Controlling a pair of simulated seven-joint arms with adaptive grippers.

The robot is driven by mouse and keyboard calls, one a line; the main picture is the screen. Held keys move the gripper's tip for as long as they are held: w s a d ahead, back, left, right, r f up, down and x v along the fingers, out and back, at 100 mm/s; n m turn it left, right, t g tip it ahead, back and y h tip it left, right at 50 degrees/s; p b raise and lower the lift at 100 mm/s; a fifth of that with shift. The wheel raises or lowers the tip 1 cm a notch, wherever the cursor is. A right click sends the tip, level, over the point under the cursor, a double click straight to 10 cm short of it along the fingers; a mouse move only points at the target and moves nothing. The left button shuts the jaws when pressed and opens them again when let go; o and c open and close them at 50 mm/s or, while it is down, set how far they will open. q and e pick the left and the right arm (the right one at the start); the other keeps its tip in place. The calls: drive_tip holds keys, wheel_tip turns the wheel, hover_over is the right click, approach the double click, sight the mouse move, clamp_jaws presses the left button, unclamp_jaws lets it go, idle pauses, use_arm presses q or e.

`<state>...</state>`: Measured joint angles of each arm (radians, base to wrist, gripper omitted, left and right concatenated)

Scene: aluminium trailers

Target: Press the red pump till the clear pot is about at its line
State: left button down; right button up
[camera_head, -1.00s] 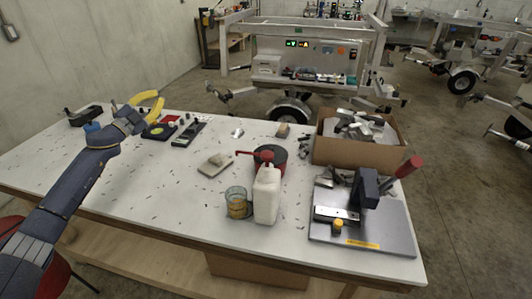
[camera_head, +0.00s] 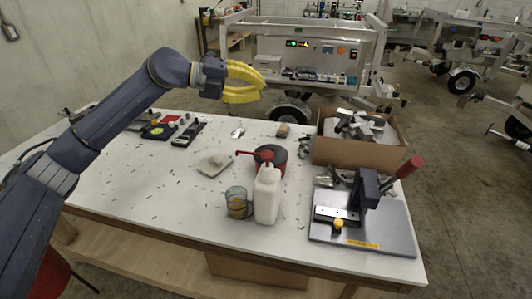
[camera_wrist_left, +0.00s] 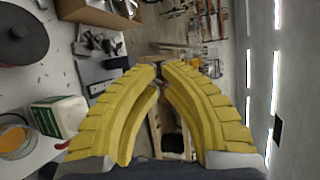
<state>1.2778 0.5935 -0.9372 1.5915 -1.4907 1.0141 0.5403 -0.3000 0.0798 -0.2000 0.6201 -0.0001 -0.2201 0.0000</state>
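The white bottle (camera_head: 267,196) stands upright on the table with the red pump (camera_head: 264,155) on top, its spout pointing left. The clear pot (camera_head: 238,203) stands just left of the bottle, with a yellowish band low in it; its exact level against a line is too small to tell. The wrist view also shows the bottle (camera_wrist_left: 62,117) and the pot (camera_wrist_left: 14,141) at left. My left gripper (camera_head: 261,84) is raised above the table's far side, well away from the pump. Its yellow fingers curve together at the tips (camera_wrist_left: 160,68), with nothing held. My right gripper is not in view.
A dark round tin (camera_head: 280,154) sits just behind the bottle. A cardboard box of metal parts (camera_head: 355,153) and a press on a grey plate (camera_head: 372,236) with a red handle stand at right. The table's front left is mostly clear.

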use_arm(q)
drive_tip(key=s+d+f+m+y, duration=0.2)
drive_tip(key=s+d+m+y, duration=0.2)
drive_tip(key=s+y, duration=0.3)
drive_tip(key=shift+s+f+y, duration=0.15)
drive_tip(key=shift+s+y, duration=0.15)
drive_tip(key=shift+y, duration=0.1)
drive_tip(key=shift+d+f, duration=0.1)
drive_tip(key=shift+f, duration=4.3)
drive_tip(key=shift+f, duration=1.65)
drive_tip(key=shift+r, duration=1.65)
